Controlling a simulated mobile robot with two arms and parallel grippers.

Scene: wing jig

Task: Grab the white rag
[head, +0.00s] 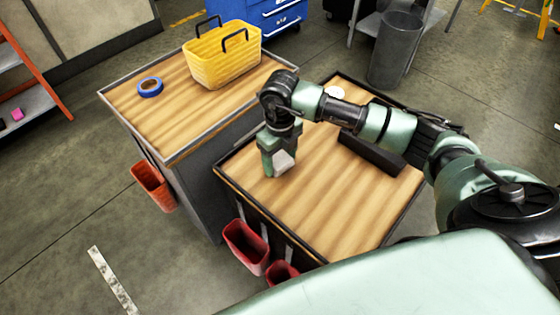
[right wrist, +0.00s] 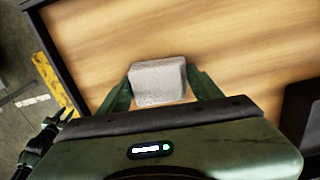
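The white rag (right wrist: 158,83) is a small pale, block-shaped bundle. In the right wrist view it sits between the two green fingers of my right gripper (right wrist: 160,88), with no clear gap on either side, so the gripper looks shut on it. In the head view the right gripper (head: 280,157) points down at the left part of the near wooden worktop (head: 325,205), and the rag (head: 284,161) shows between its fingers, at or just above the wood. I cannot tell whether the rag touches the worktop.
A dark block-like object (head: 372,152) lies on the worktop under my right arm. A second bench (head: 170,118) at the left holds a yellow basket (head: 222,58) and a blue tape roll (head: 150,87). Red bins (head: 245,245) hang at the near bench's side. The worktop's front is clear.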

